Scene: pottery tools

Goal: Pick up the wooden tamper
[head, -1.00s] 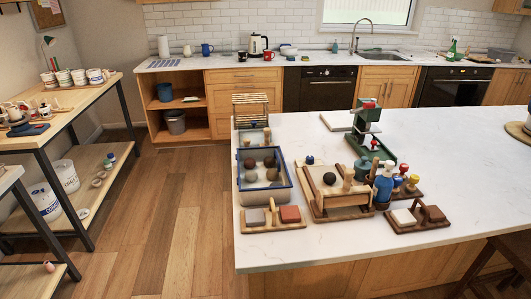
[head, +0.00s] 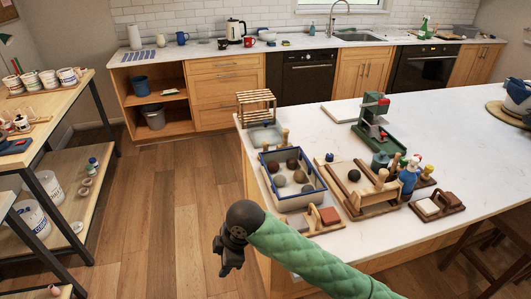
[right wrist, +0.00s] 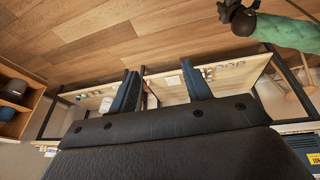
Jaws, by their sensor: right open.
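Several small wooden upright pieces stand on the white counter. Wooden posts (head: 382,178) rise from the wooden tray with a dark ball, and another upright is beside the green pot (head: 380,160). I cannot tell for sure which one is the wooden tamper. My right gripper (right wrist: 161,85) shows two blue fingers spread apart with nothing between them, facing the workbench. In the head view a green-sleeved arm of mine comes in from the lower right, its black end over the floor, apart from the counter. In the right wrist view my other arm's dark end shows at the top right, too unclear to read.
A blue-rimmed bin (head: 291,178) of clay balls, a wooden rack (head: 256,105), a green press (head: 375,122) and a blue bottle (head: 408,180) crowd the counter (head: 470,150). A workbench (head: 62,125) stands left. The wooden floor between is clear.

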